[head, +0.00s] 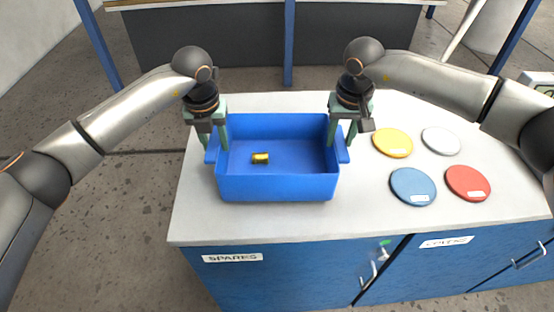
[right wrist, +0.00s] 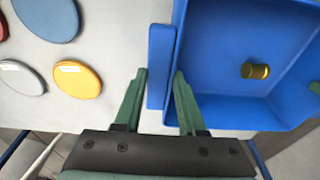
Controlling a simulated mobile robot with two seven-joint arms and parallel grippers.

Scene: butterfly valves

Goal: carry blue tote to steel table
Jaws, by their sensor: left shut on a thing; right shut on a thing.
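The blue tote (head: 277,187) stands upright over the white top of a blue cabinet, and a small brass cylinder (head: 260,158) lies inside it. I cannot tell whether its base touches the top. My left gripper (head: 216,146) is shut on the tote's left side handle. My right gripper (head: 343,143) is shut on the right side handle. In the right wrist view the green fingers stand on either side of the handle (right wrist: 160,66), and the brass cylinder (right wrist: 255,71) shows in the tote. No table is clearly recognizable as the steel table.
Yellow (head: 393,142), white (head: 441,141), blue (head: 412,186) and red (head: 467,182) discs lie on the white top (head: 380,220) right of the tote. A label reading SPARES (head: 232,258) is on the cabinet front. A dark-panelled bench (head: 220,40) stands behind, across a floor gap.

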